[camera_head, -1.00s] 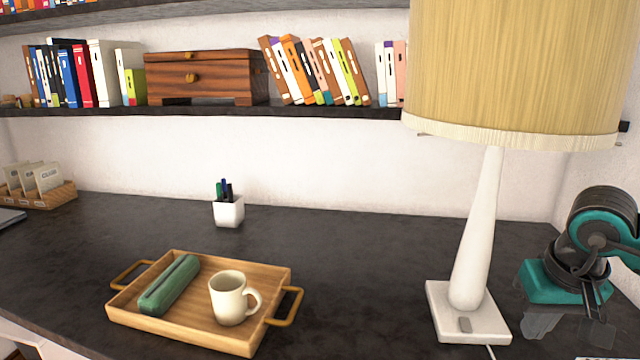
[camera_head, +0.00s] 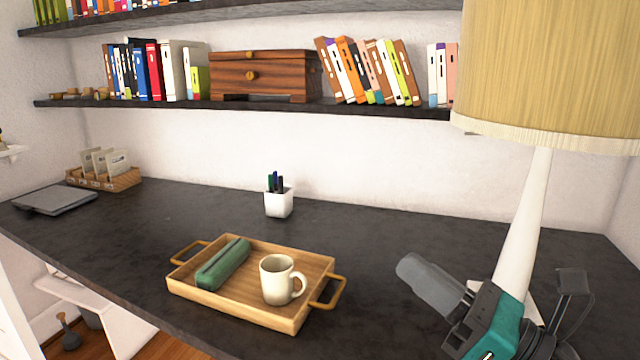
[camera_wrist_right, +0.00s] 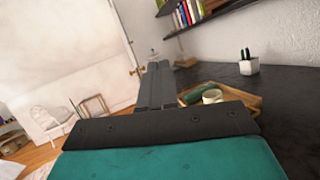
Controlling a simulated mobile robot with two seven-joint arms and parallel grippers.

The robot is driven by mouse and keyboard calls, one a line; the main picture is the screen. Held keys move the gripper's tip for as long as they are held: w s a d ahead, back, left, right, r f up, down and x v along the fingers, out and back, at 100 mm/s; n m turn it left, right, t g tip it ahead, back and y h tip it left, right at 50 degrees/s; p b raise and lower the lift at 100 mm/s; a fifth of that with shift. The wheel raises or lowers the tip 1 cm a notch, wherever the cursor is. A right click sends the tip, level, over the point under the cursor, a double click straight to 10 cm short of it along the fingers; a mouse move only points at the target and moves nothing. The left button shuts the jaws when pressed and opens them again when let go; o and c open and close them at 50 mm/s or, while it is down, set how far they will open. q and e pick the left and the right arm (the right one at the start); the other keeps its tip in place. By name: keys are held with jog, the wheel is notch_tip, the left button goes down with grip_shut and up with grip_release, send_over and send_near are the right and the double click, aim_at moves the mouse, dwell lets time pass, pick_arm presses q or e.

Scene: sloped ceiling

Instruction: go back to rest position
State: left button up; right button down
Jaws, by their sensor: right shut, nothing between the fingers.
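My right gripper (camera_head: 412,270) reaches in from the lower right in the head view, in front of the lamp's white stem. Its dark grey fingers are together and empty, pointing up and left over the desk, to the right of the wooden tray (camera_head: 285,318). In the right wrist view the shut fingers (camera_wrist_right: 156,72) extend forward, with the tray (camera_wrist_right: 257,104) just right of them. The tray holds a green case (camera_head: 223,263) and a white mug (camera_head: 277,279). My left gripper is not in view.
A lamp (camera_head: 525,225) stands at the right, its base partly hidden by my right arm. A white pen cup (camera_head: 279,203) stands behind the tray. A card box (camera_head: 118,180) and a laptop (camera_head: 56,198) sit at the left. The desk between laptop and tray is clear.

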jog(key=d+f+m+t+h, duration=0.1)
jog(key=d+f+m+h, duration=0.7)
jog(key=m, duration=0.7)
jog(key=d+f+m+h, duration=0.5)
jog(key=m+h, duration=0.5)
jog(key=m, duration=0.5)
jog(key=s+a+f+m+g+y, duration=0.1)
jog(key=s+a+f+m+g, duration=0.1)
jog(key=s+f+m+g, duration=0.55)
jog(key=s+a+f+m+g+y, duration=0.15)
jog(key=s+f+m+g, duration=0.3)
jog(key=s+f, duration=0.6)
jog(key=w+a+f+n+t+y+p, duration=0.1)
jog(key=w+a+f+t, duration=0.2)
jog(key=w+f+t, duration=0.3)
jog(key=shift+w+a+f+t, duration=0.3)
jog(key=shift+w+f+t, duration=0.15)
jog(key=shift+w, duration=0.35)
